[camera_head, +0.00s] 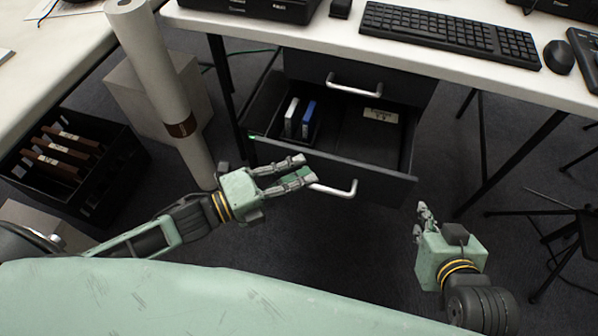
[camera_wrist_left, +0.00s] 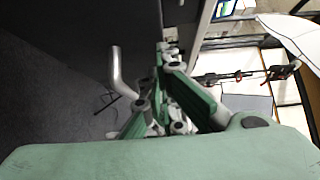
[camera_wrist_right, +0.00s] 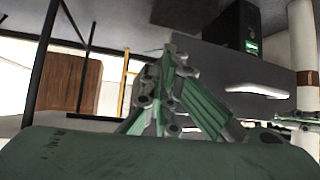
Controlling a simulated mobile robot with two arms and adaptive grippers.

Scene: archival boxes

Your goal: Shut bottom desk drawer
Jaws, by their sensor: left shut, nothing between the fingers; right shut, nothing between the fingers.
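The bottom desk drawer (camera_head: 345,135) is pulled open below the white desk, with a silver handle (camera_head: 336,188) on its black front. Inside it are a blue and a white upright item (camera_head: 300,118) and a label. My left gripper (camera_head: 304,168) is shut and empty, at the left part of the drawer front beside the handle. The handle (camera_wrist_left: 118,75) also shows in the left wrist view, left of the fingers. My right gripper (camera_head: 422,212) is shut and empty, right of and below the drawer's right corner. The right wrist view shows the drawer front with its handle (camera_wrist_right: 258,90).
The upper drawer (camera_head: 355,84) is shut. The white desktop (camera_head: 300,32) holds a keyboard (camera_head: 450,35) and mouse (camera_head: 558,56). A rolled tube (camera_head: 150,60) stands left of the drawer. A black crate (camera_head: 75,165) with folders sits at far left. Thin black legs stand at right.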

